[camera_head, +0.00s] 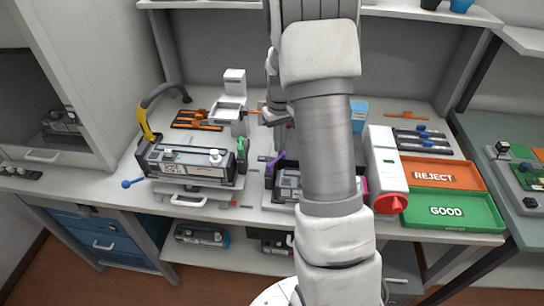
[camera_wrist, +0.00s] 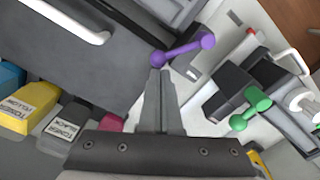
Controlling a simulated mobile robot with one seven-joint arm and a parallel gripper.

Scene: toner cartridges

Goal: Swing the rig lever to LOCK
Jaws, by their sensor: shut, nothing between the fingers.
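A small purple lever (camera_wrist: 184,48) with a ball at each end lies just ahead of my gripper (camera_wrist: 160,72) in the wrist view. My two fingers are together and empty, their tips at or very near its left ball; contact is unclear. The purple lever (camera_head: 275,161) shows left of my arm in the head view. A green lever (camera_wrist: 250,108) stands to the right in the wrist view and also shows in the head view (camera_head: 241,146). A blue-knobbed lever (camera_head: 130,183) sticks out at the left rig. No LOCK marking is readable.
A cartridge (camera_head: 188,160) sits in the left rig. Right of my arm are a white unit with a red knob (camera_head: 390,203), a REJECT tray (camera_head: 420,187) and a GOOD tray (camera_head: 482,223). Yellow (camera_wrist: 30,108) and black toner boxes lie left of my fingers.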

